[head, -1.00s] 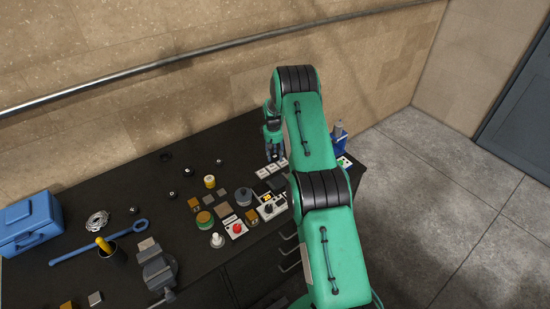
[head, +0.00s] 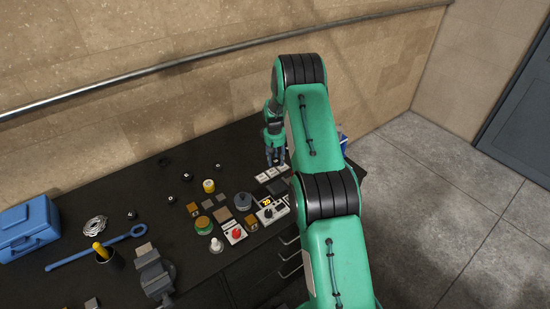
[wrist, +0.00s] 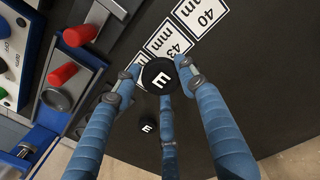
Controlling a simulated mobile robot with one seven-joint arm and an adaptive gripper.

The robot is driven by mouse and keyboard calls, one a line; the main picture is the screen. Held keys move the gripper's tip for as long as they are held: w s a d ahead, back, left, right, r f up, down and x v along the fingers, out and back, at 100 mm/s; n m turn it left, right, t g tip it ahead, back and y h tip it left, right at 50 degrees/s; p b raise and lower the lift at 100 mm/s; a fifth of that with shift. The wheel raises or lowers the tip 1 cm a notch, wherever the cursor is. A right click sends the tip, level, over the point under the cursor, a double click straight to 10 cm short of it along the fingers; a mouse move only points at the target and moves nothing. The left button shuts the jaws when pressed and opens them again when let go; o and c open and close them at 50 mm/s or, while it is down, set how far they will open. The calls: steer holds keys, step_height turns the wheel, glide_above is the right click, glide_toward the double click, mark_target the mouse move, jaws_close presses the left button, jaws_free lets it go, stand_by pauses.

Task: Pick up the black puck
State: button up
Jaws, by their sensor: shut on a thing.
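A black puck (wrist: 158,76) with a white letter E on its face sits between the fingertips of my gripper (wrist: 160,80) in the wrist view. The three blue fingers are shut around it. Behind it is a row of white size labels (wrist: 168,42), two of them reading 40 mm and 43 mm; the puck covers part of one. A second, smaller-looking black puck marked E (wrist: 147,127) is lower in the wrist view, apart from the held one. In the head view my gripper (head: 275,158) points down by the labels; the held puck is not clear there.
A blue-and-grey device with red cylinders (wrist: 70,60) stands close to the left in the wrist view. In the head view, the dark bench holds several small pieces, a red-button box (head: 235,234), a vise (head: 154,272) and a blue toolbox (head: 29,229). A wall rail runs behind.

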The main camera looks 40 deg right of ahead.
steer(key=s+a, duration=0.1)
steer(key=s, duration=0.2)
steer(key=s+a, duration=0.2)
steer(key=s, duration=0.2)
steer(key=s+a+r+b, duration=0.1)
steer(key=s+a, duration=0.1)
steer(key=s, duration=0.1)
steer(key=shift+s+a, duration=0.2)
steer(key=shift+s, duration=0.1)
steer(key=shift+r, duration=0.15)
stand_by(0.7)
